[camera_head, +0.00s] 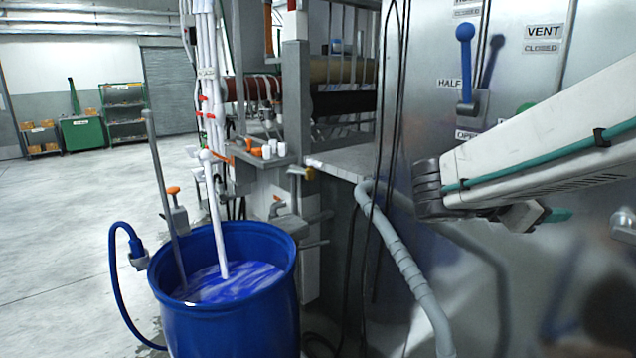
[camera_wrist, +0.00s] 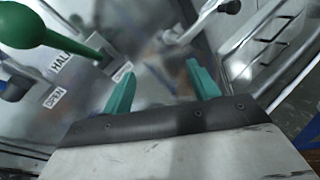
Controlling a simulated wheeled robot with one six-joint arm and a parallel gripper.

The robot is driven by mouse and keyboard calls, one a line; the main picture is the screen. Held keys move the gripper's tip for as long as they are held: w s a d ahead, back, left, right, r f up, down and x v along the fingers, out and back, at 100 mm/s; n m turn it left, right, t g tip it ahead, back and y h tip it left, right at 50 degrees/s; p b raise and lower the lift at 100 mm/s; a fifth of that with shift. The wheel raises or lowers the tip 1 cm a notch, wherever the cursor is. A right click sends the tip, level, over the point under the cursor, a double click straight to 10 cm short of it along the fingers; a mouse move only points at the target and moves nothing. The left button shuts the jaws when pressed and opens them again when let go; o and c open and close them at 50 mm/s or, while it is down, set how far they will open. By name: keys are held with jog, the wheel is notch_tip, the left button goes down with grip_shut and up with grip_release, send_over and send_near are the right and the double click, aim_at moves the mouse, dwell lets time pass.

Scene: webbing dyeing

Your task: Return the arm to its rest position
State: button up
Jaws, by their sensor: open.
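My arm (camera_head: 545,140) reaches in from the right edge of the head view, in front of the steel panel. My gripper shows in the wrist view (camera_wrist: 160,82) with two teal fingers apart and nothing between them. In the head view only a teal fingertip (camera_head: 557,215) shows below the arm; the rest is hidden. A lever with a green knob (camera_wrist: 22,26) is at the upper left of the wrist view, beside the fingers and apart from them. In the head view its green knob (camera_head: 527,107) is mostly hidden by my arm.
A blue-knobbed lever (camera_head: 465,60) stands out from the steel panel (camera_head: 420,40). A grey hose (camera_head: 400,255) runs down before the machine. A blue drum (camera_head: 225,325) of blue liquid stands lower left. The floor (camera_head: 70,240) at far left is open.

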jog(key=s+f+m+g+y, duration=0.3)
jog(key=s+f+m+y, duration=0.25)
jog(key=s+f, duration=0.2)
jog(key=s+a+f+m+y, duration=0.4)
jog(key=s+a+m+y, duration=0.6)
jog(key=s, duration=0.3)
jog(key=shift+a+m+t, duration=0.15)
jog(key=shift+m+t, duration=0.15)
jog(key=shift+m, duration=0.25)
dwell(0.3)
